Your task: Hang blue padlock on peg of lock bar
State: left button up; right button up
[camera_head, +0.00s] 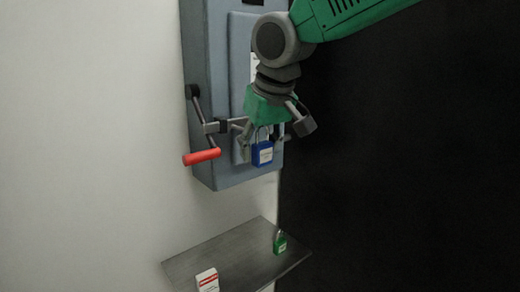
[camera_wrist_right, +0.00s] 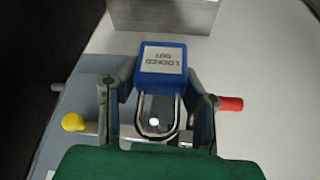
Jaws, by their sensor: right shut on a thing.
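The blue padlock (camera_head: 262,153) hangs body down in front of the grey-blue box, held by my right gripper (camera_head: 263,143). In the right wrist view the padlock (camera_wrist_right: 160,62), with a "LOCKED OUT" label, sits between the two fingers of my right gripper (camera_wrist_right: 163,80), which is shut on it. Its metal shackle points toward the gripper's palm. A small bright round end, possibly the peg (camera_wrist_right: 153,121), shows inside the shackle loop; I cannot tell whether it passes through. The lock bar is mostly hidden by the gripper in the head view. My left gripper is out of view.
The grey-blue box (camera_head: 208,100) is on the white wall, with a red-handled lever (camera_head: 201,156) at its left. A yellow knob (camera_wrist_right: 73,122) shows in the wrist view. Below, a grey shelf (camera_head: 225,254) holds a green padlock (camera_head: 280,245) and a red-and-white box (camera_head: 208,281).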

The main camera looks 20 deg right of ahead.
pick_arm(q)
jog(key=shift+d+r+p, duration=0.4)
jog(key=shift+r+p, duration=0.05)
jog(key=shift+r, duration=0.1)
pick_arm(e)
jog(key=shift+w+a+f, duration=0.2)
jog(key=shift+w+f, duration=0.05)
jog(key=shift+w, duration=0.65)
jog(key=shift+w+a+f, duration=0.2)
jog(key=shift+w+f, duration=0.05)
jog(key=shift+w, duration=0.7)
jog(key=shift+w+a+f, duration=0.2)
jog(key=shift+w+f, duration=0.05)
jog(key=shift+w, duration=0.65)
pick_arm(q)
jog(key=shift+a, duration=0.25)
pick_arm(e)
jog(key=shift+a, duration=0.35)
jog(key=shift+c, duration=0.2)
jog(key=o, duration=1.3)
jog(key=shift+d, duration=0.1)
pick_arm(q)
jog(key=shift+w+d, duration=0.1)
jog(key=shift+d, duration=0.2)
pick_arm(e)
jog(key=shift+d, duration=0.3)
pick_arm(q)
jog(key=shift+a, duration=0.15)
pick_arm(e)
jog(key=shift+a, duration=0.3)
